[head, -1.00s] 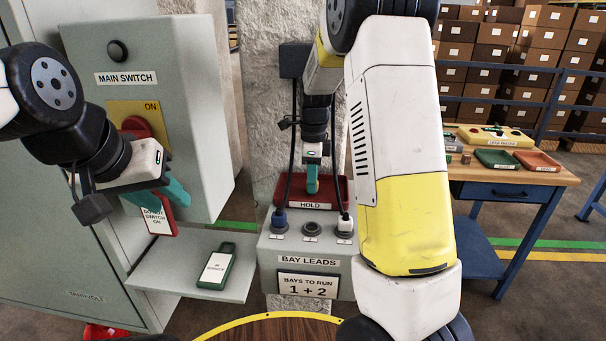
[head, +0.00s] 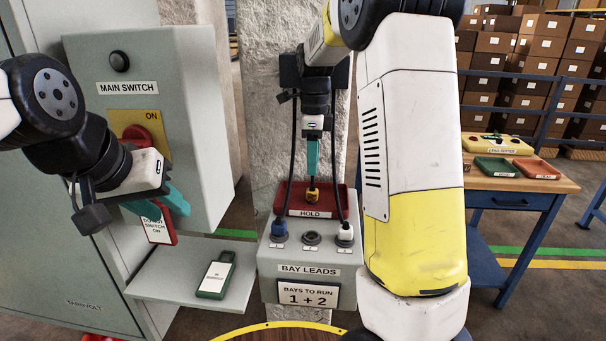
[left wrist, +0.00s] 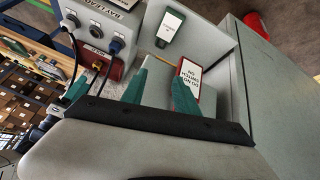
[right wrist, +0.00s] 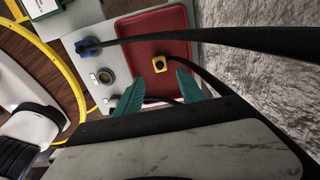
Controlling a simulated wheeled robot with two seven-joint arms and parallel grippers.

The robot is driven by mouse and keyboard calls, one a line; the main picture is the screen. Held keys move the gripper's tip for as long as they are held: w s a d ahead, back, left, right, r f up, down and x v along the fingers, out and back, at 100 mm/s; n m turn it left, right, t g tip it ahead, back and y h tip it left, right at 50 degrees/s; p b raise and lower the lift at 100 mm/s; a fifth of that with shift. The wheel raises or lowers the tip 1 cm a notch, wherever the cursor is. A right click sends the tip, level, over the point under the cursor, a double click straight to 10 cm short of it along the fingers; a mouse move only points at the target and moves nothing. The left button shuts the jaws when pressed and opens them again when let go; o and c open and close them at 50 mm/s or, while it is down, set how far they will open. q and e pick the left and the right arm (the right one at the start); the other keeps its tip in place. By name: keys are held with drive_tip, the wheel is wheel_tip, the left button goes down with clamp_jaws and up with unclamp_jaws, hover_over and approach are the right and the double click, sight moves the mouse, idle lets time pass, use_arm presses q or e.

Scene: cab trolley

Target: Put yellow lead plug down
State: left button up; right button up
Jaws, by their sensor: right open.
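The yellow plug (head: 311,195) is in the red HOLD tray (head: 335,197); in the right wrist view the plug (right wrist: 160,64) sits on the tray floor, ahead of the fingertips, with a black lead running from it. My right gripper (head: 312,170) points down above the plug, apart from it. Its two green fingers (right wrist: 155,82) are spread with nothing between them. My left gripper (head: 178,205) is beside the main switch cabinet, near the red DO NOT SWITCH ON tag (head: 160,227). Its fingers (left wrist: 160,80) are spread and the tag (left wrist: 188,75) shows by one finger.
The BAY LEADS box (head: 308,270) in front of the tray has a blue plug (head: 279,229) and a white plug (head: 345,233) either side of an empty middle socket (head: 312,238). A green tag (head: 216,275) lies on the shelf. A wooden table (head: 520,180) is at right.

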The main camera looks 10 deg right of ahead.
drive_tip(key=s+r+n+t+y, duration=0.1)
drive_tip(key=s+r+n+t, duration=0.1)
drive_tip(key=s+r+n, duration=0.45)
drive_tip(key=s+a+n+t+y, duration=0.1)
drive_tip(key=s+n+t, duration=0.3)
drive_tip(key=s+n, duration=1.1)
drive_tip(key=s, duration=0.4)
drive_tip(key=shift+f, duration=0.15)
drive_tip(key=shift+c, duration=0.9)
drive_tip(key=shift+w+a+n, duration=0.1)
drive_tip(key=shift+n, duration=0.15)
drive_tip(key=shift+c, duration=0.2)
